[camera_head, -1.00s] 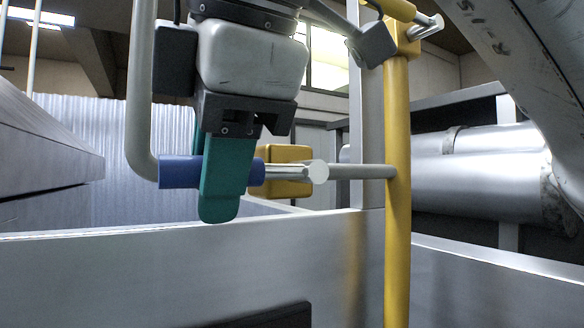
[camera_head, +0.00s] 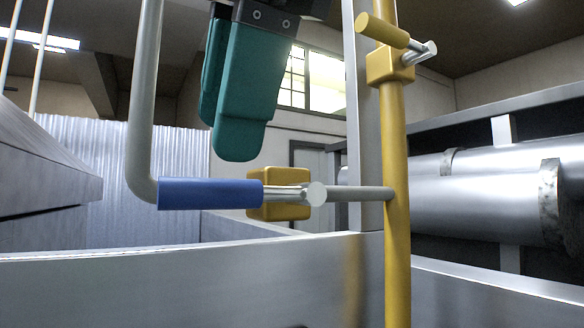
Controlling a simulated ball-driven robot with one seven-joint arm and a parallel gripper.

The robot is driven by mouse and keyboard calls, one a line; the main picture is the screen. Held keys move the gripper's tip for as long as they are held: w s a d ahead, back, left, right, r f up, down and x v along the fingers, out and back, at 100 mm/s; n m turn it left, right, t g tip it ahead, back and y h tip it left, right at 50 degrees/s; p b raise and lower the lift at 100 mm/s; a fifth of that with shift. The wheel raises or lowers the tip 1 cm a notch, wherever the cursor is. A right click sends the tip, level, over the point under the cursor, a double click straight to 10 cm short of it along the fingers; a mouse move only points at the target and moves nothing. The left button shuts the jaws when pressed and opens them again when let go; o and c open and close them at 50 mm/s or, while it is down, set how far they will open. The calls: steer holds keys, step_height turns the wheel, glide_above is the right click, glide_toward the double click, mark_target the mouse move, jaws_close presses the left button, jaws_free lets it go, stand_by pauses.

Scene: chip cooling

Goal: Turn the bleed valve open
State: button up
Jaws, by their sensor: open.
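A lever with a blue handle (camera_head: 210,193) lies level in the middle left. Its metal shank runs right to a round pivot in front of a yellow valve body (camera_head: 278,194). A second valve with a yellow handle (camera_head: 382,30) sits higher on the yellow vertical pipe (camera_head: 397,200). The frame does not show which one is the bleed valve. My gripper (camera_head: 222,140), with teal fingers, is open and empty above the blue handle, apart from it. The upper part of my gripper is out of the picture.
A grey bent pipe (camera_head: 143,90) comes down to the left end of the blue handle. A grey post (camera_head: 358,120) stands behind the yellow pipe. A metal wall (camera_head: 180,285) crosses the front. A large silver duct (camera_head: 470,190) lies at the right.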

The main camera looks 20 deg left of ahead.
steer(key=shift+v, duration=1.55)
steer(key=shift+d, duration=0.1)
